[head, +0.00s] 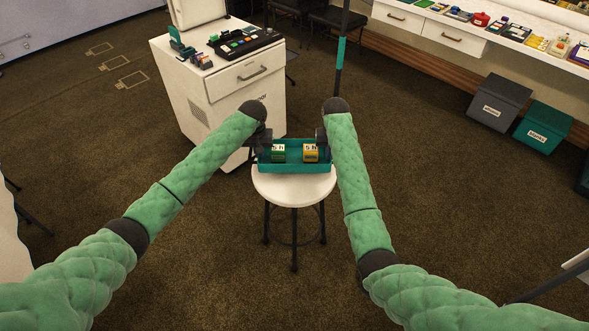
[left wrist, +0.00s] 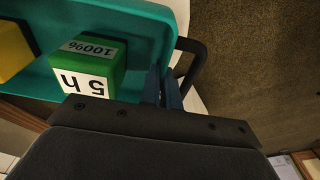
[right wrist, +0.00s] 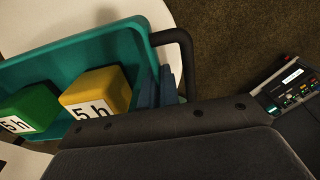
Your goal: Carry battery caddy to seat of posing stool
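The battery caddy (head: 294,169) is a teal open tray with a black handle at each end. It holds a green block (head: 278,153) and a yellow block (head: 311,154), both marked "5 h". It is level over the back of the round white seat of the posing stool (head: 290,190); I cannot tell if it touches the seat. My left gripper (left wrist: 165,87) is at the caddy's left end, its blue fingers close together beside the wall and handle. My right gripper (right wrist: 158,87) is likewise at the right end. Both appear shut on the caddy; the exact contact is partly hidden.
A white cabinet (head: 225,90) with a drawer and a black control panel (head: 245,40) stands behind left of the stool. A grey bin (head: 499,102) and a teal bin (head: 543,127) sit at the right under a counter (head: 500,45). The carpet around the stool is clear.

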